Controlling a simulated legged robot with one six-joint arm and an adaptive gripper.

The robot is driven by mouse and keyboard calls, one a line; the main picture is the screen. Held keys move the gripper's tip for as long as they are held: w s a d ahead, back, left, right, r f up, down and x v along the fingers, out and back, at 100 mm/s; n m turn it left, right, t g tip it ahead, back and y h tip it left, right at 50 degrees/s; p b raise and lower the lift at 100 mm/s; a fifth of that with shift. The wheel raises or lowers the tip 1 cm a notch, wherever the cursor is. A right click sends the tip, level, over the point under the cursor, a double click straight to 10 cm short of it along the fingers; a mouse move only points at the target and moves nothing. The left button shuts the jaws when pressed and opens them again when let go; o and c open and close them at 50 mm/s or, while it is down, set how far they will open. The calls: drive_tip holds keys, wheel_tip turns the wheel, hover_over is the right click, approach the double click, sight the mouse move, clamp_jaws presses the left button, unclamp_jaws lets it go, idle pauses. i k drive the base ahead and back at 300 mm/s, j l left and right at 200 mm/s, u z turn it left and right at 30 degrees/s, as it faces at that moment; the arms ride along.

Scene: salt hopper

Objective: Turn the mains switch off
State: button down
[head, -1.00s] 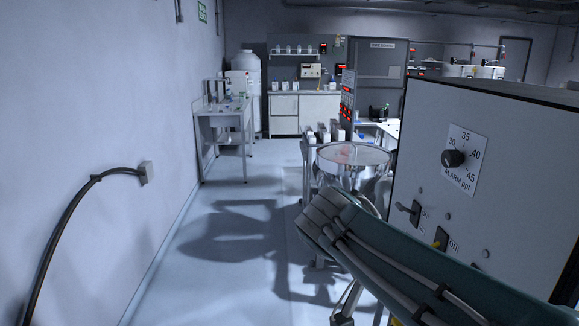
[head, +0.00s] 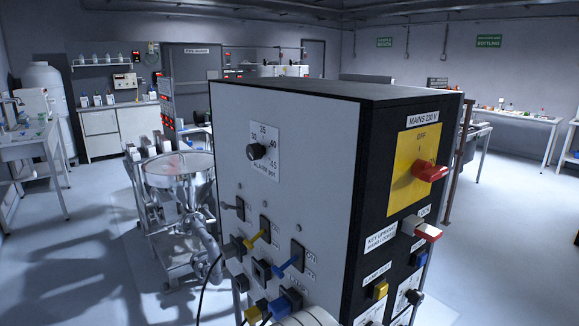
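A grey and black control cabinet (head: 285,150) stands in the middle of the head view. The mains switch (head: 430,171) is a red rotary handle on a yellow plate (head: 399,190), high on the cabinet's black right-hand side. A label above it reads MAINS 230 V (head: 424,120). The handle sticks out from the plate; its exact turn and the small markings are too small to tell. My gripper is not in view, and nothing is seen touching the switch.
Below the mains switch are a red and white key or handle (head: 427,232), a blue part (head: 418,258) and a yellow button (head: 380,290). The grey front carries an alarm dial (head: 257,151) and several toggles and plugs. A steel hopper (head: 178,168) stands left. Floor right is clear.

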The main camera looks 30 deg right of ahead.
sight(422, 169)
drive_tip(key=k+l+z, duration=0.2)
drive_tip(key=l+z, duration=0.25)
drive_tip(key=k+l+z, duration=0.15)
drive_tip(key=l+z, duration=0.25)
drive_tip(key=j, duration=0.1)
